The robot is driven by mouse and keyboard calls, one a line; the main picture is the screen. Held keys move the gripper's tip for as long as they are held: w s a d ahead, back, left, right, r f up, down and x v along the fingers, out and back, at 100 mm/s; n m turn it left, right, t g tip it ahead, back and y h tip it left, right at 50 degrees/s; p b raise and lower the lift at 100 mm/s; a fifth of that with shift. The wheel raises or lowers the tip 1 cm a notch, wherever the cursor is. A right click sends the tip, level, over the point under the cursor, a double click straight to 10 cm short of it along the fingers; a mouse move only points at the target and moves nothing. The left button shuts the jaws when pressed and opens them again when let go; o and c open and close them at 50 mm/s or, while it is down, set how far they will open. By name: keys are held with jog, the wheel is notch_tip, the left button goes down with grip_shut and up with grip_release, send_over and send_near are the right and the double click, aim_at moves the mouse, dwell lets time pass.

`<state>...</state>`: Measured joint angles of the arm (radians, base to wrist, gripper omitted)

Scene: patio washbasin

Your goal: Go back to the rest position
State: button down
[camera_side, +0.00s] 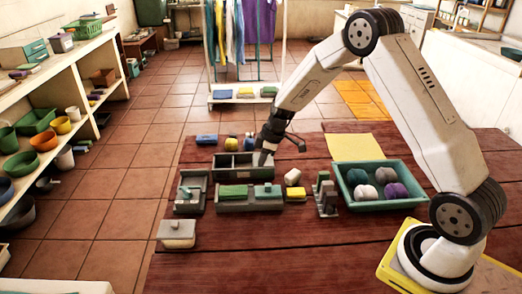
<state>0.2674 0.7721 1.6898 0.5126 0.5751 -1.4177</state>
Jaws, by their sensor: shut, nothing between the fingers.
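My gripper (263,158) points down at the right end of a grey divided box (228,172) on the dark red wooden table. Its fingers are shut with nothing held between them. The fingertips are at or just above the box's compartment; I cannot tell whether they touch it. My arm reaches in from its yellow base plate at the right of the table.
A teal tray (372,205) with several balls stands right of my gripper. A yellow cloth (355,147) lies behind the tray. The front table is clear.

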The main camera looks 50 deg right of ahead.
jog(key=s+a+r+m+h, duration=0.1)
jog(key=s+a+r+m, duration=0.1)
jog(key=s, duration=0.5)
jog(key=s+a+r+m, duration=0.3)
jog(key=s+a, duration=0.1)
jog(key=s, duration=0.3)
jog(key=s+a+r+m+h, duration=0.1)
jog(key=s+a+r+m, duration=0.2)
jog(key=s, duration=0.5)
jog(key=shift+r+h, duration=0.15)
jog(key=shift+h, duration=0.15)
